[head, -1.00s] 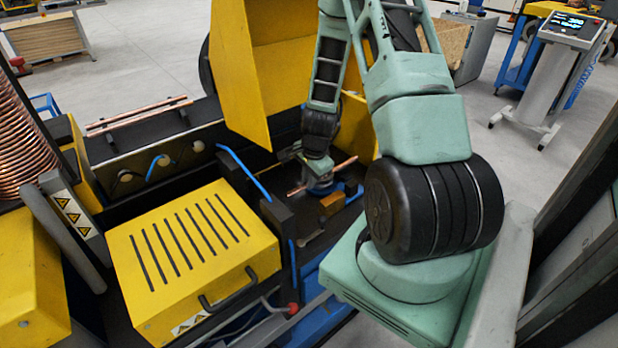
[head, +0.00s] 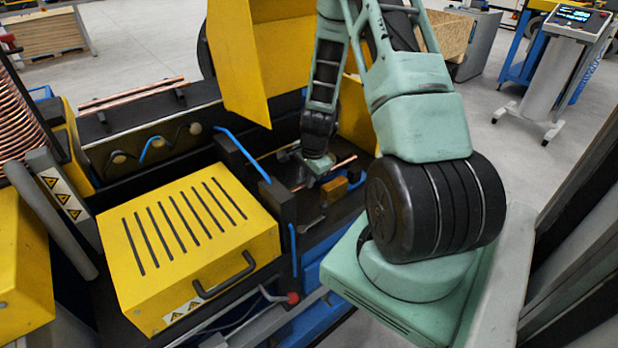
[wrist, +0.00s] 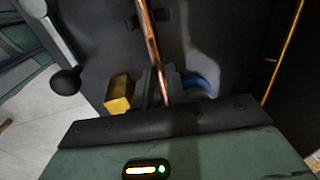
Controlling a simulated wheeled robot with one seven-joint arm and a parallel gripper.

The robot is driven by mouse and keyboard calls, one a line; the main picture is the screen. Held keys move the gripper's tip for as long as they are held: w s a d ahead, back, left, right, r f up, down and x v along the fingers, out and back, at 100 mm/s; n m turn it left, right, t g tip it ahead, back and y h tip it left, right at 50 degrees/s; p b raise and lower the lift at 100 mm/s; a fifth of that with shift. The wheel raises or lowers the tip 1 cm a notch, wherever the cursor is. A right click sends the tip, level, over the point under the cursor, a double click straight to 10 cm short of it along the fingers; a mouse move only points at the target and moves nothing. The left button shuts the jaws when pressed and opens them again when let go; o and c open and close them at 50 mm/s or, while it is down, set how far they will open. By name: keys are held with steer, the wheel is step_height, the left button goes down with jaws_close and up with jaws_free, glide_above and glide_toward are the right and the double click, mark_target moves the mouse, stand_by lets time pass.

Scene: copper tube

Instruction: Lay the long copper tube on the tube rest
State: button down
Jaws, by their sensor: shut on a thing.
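My gripper (head: 318,172) is shut on a long, thin copper tube (head: 345,161) over the dark bench, beyond the slotted yellow box. In the wrist view the tube (wrist: 152,45) runs from the top edge down between the two grey fingers (wrist: 163,88). The arm and gripper hide part of the tube in the head view. At the upper left, two black supports (head: 181,93) carry copper tubes along the back of the bench. I cannot tell for sure whether these are the tube rest.
A thin copper-coloured line (wrist: 284,52) runs at the right.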

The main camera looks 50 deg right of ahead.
steer(key=c, duration=1.3)
jaws_free()
steer(key=shift+c, duration=0.2)
steer(key=s+r, duration=0.3)
steer(key=r, duration=1.4)
steer(key=shift+a+b, duration=0.4)
steer(key=shift+b, duration=0.05)
steer(key=shift+s, duration=0.1)
